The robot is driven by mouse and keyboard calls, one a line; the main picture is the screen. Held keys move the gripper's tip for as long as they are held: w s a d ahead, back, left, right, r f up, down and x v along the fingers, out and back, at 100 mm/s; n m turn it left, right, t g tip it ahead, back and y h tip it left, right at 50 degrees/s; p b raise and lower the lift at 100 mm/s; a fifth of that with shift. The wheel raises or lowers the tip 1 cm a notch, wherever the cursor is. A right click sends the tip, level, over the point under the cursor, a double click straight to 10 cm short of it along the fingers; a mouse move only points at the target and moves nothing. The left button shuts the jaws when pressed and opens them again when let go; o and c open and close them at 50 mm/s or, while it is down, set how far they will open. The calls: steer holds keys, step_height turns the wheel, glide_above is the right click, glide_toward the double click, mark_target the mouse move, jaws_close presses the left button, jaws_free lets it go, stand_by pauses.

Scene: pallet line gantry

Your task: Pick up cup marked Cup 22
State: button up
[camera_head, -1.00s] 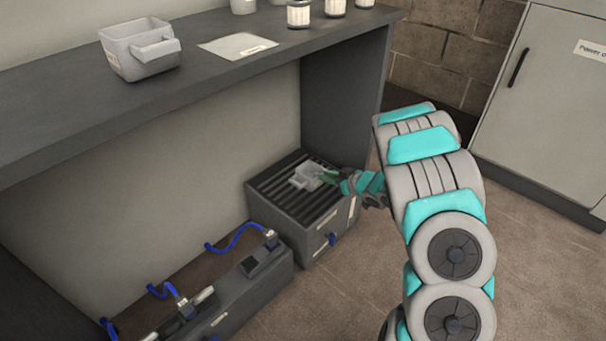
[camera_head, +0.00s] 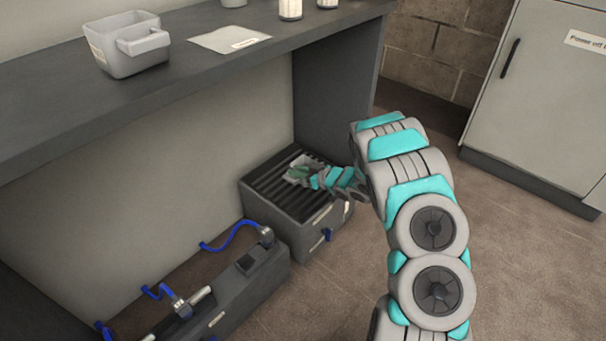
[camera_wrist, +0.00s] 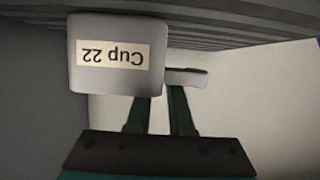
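The cup marked Cup 22 (camera_wrist: 116,73) is light grey with a label that reads upside down in the wrist view. Its handle (camera_wrist: 187,78) sticks out to the right. In the head view the cup (camera_head: 296,173) is on top of the slatted grey box, partly hidden by my gripper (camera_head: 308,177). In the wrist view my gripper (camera_wrist: 161,96) is open, with a gap between its green fingers. The cup hides the left fingertip, and the right fingertip is at the handle. I cannot tell whether they touch.
The slatted box (camera_head: 290,222) stands on the floor beneath the dark shelf (camera_head: 215,75). A low unit with blue hoses (camera_head: 232,290) is left of it. A grey bin (camera_head: 127,45) and white containers (camera_head: 290,8) stand on the shelf. Floor at the right is clear before the cabinet (camera_head: 545,90).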

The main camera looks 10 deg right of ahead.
jaws_close()
stand_by(1.4)
